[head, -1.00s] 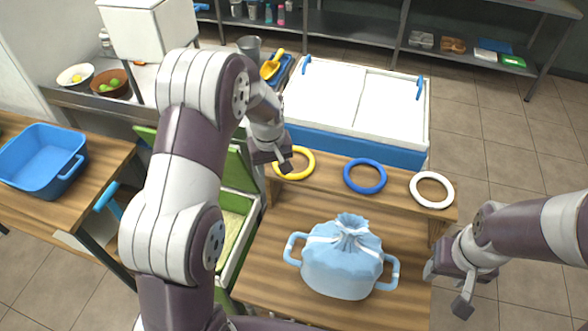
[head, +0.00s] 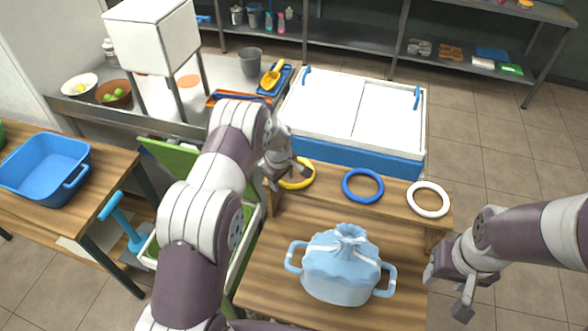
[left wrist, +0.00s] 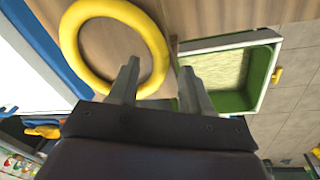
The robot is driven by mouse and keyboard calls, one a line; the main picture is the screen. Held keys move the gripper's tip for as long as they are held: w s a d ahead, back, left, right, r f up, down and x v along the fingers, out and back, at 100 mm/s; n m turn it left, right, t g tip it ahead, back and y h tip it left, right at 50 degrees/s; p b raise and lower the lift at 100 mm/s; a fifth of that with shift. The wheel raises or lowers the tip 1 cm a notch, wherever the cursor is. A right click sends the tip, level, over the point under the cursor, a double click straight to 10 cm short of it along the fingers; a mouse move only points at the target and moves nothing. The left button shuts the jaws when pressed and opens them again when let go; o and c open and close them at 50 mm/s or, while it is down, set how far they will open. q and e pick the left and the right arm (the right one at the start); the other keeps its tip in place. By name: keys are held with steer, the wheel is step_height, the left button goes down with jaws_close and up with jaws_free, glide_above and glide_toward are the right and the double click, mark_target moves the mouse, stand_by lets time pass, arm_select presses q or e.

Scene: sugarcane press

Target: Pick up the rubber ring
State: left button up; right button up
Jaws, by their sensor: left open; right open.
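A yellow ring (head: 309,175) lies flat on the left end of a raised wooden shelf. A blue ring (head: 362,201) lies in the middle and a white ring (head: 428,214) at the right end. My left gripper (head: 284,183) is open at the yellow ring and hides its left part. In the left wrist view, my left gripper's fingers (left wrist: 158,80) straddle one side of the yellow ring (left wrist: 75,45): one finger shows inside the ring, the other outside. I cannot tell whether they touch it. My right gripper (head: 448,288) is open and empty, right of the table.
A light blue tied bag with two handles (head: 340,275) stands on the table before the shelf. A white-lidded blue chest (head: 350,110) is behind the shelf. A green-rimmed bin (left wrist: 262,65) is beside the shelf. A blue basin (head: 45,170) stands at the left.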

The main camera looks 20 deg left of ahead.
arm_select(q)
steer(key=shift+w+f, duration=0.15)
jaws_close()
